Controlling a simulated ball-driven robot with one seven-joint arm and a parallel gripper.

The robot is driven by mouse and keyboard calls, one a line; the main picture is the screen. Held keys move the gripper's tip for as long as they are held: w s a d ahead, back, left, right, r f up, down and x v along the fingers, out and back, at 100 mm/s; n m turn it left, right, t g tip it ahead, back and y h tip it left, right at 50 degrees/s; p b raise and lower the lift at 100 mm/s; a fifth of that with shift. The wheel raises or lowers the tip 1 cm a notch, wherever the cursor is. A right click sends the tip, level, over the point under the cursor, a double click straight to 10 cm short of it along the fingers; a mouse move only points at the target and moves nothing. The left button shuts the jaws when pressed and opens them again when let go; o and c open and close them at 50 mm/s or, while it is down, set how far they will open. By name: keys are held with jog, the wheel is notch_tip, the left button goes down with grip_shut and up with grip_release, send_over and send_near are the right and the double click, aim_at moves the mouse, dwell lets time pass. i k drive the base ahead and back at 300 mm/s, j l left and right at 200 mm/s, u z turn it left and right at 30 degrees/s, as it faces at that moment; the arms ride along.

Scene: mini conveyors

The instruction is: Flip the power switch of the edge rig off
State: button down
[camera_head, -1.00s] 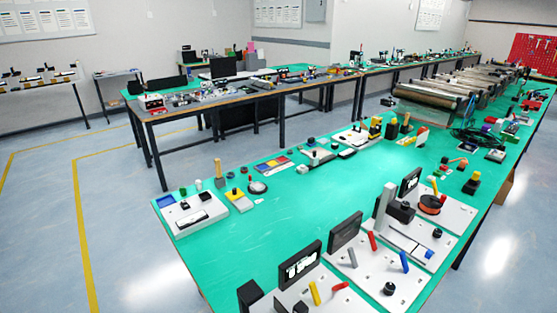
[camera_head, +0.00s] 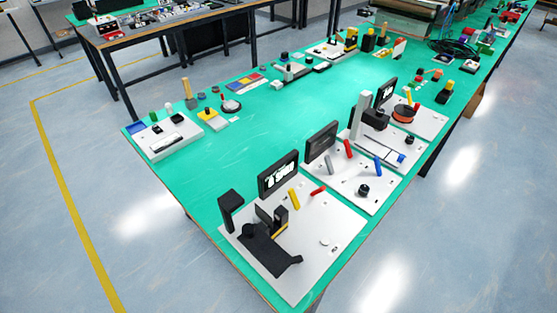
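Several white-plate rigs stand along the right side of the green table. The nearest rig, at the table's near end, has a white plate (camera_head: 318,262), a black display (camera_head: 278,175) with white marks, and a black mechanism (camera_head: 262,250). It also carries a yellow lever (camera_head: 294,199), a red lever (camera_head: 318,192) and a small fitting (camera_head: 334,249) near its right edge, too small to read as a switch. The rig behind it has a dark display (camera_head: 320,141), a blue lever (camera_head: 378,164) and a black knob (camera_head: 364,190). I cannot tell which is the edge rig. My gripper is not in view.
The green table (camera_head: 225,180) has a clear middle strip. A white panel (camera_head: 165,143) with small parts lies at its left corner. A further rig with an orange spool (camera_head: 403,113) stands farther back. Open floor (camera_head: 100,220) lies left of the table.

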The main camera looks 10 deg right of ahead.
aim_at(322, 189)
jog(key=k+l+u, duration=0.2)
jog(key=k, duration=0.65)
jog(key=k+l, duration=0.25)
jog(key=l, duration=0.2)
jog(key=i+j+z, duration=0.1)
jog(key=i+j, duration=0.15)
jog(key=i, duration=0.15)
jog(key=i+j+z, duration=0.1)
jog(key=i+j, duration=0.15)
jog(key=i, duration=0.1)
